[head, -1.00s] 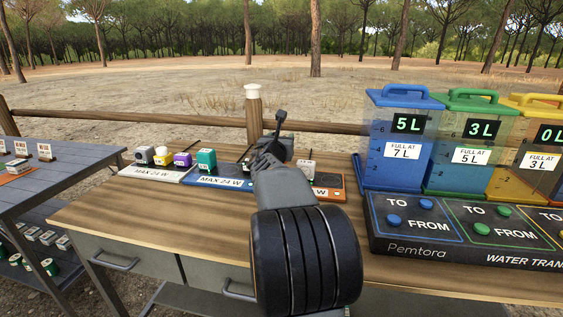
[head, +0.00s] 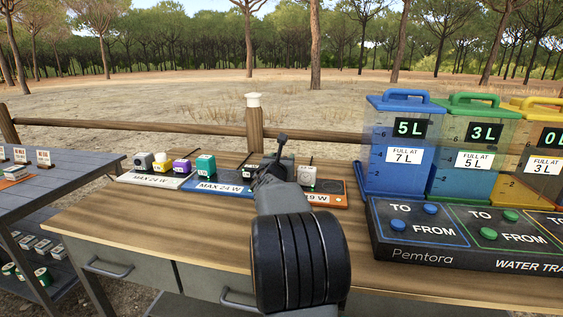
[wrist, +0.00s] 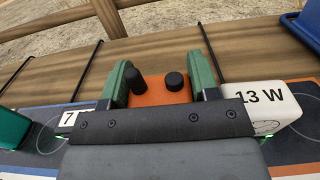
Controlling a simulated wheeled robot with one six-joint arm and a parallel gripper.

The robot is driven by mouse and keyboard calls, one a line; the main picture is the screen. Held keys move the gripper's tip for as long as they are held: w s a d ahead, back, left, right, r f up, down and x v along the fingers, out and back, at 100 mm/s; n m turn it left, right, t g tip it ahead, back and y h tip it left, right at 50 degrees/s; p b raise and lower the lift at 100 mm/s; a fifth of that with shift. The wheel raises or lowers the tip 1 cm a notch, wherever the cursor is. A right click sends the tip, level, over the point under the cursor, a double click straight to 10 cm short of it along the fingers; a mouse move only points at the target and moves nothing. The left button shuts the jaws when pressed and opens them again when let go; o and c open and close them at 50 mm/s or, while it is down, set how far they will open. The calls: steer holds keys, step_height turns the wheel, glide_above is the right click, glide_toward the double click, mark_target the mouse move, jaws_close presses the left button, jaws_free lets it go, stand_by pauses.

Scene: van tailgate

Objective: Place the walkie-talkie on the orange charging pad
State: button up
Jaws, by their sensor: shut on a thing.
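My gripper (wrist: 161,82) is shut on the walkie-talkie (wrist: 153,97), an orange body with a black antenna and a black knob, held between green fingers. In the head view my gripper (head: 272,168) is over the left part of the orange charging pad (head: 332,200), and my arm hides the walkie-talkie. The pad has a dark top and an orange front edge with a partly covered "W" label. A white device (head: 309,178) stands on the pad's right part; it reads "13 W" in the wrist view (wrist: 262,103), close right of my gripper. I cannot tell whether the walkie-talkie touches the pad.
Left of the orange pad lie a blue pad (head: 196,187) with a teal device (head: 205,166) and a white pad (head: 140,179) with several small devices. Clear tanks, a blue-lidded one (head: 398,145) nearest, stand right. The wooden tabletop (head: 150,225) in front is clear.

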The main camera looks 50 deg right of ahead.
steer(key=shift+f, duration=0.15)
steer(key=o, duration=0.7)
steer(key=shift+o, duration=0.2)
steer(key=shift+r, duration=0.3)
steer(key=p+v, duration=0.1)
steer(key=v, duration=1.1)
steer(key=shift+f+p, duration=0.15)
steer(key=shift+p, duration=0.2)
